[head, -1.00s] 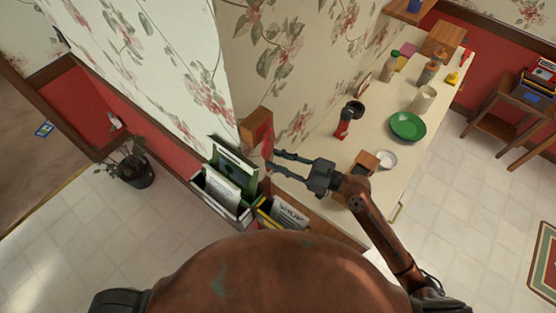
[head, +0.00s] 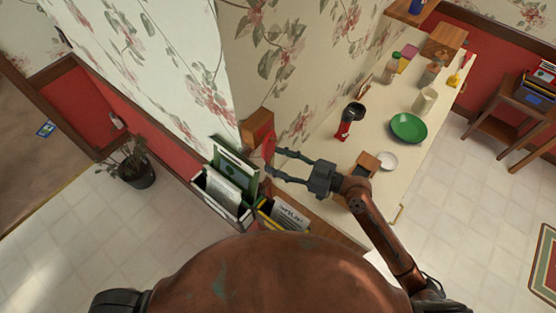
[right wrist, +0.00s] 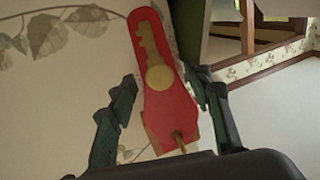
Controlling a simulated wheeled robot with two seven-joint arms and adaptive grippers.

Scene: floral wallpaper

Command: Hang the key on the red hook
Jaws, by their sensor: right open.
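My right gripper (head: 272,161) is open by the wall, its tips at the red piece (head: 268,148) below a small wooden box. In the right wrist view, the open fingers (right wrist: 160,80) stand on either side of a long red piece (right wrist: 175,105) with a rounded end. A gold key (right wrist: 158,77) lies against its face, toothed end toward the rounded end. A short brown peg (right wrist: 178,137) sticks out near the piece's other end, with a tan edge behind. The key's round head is apart from the peg. My left gripper is not in view.
The wooden box (head: 257,128) is on the wall corner. Below are a file holder (head: 228,190) and a yellow-edged holder (head: 285,214). The counter (head: 375,135) bears a red-black item (head: 350,120), a green plate (head: 408,128) and a white bowl (head: 387,161).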

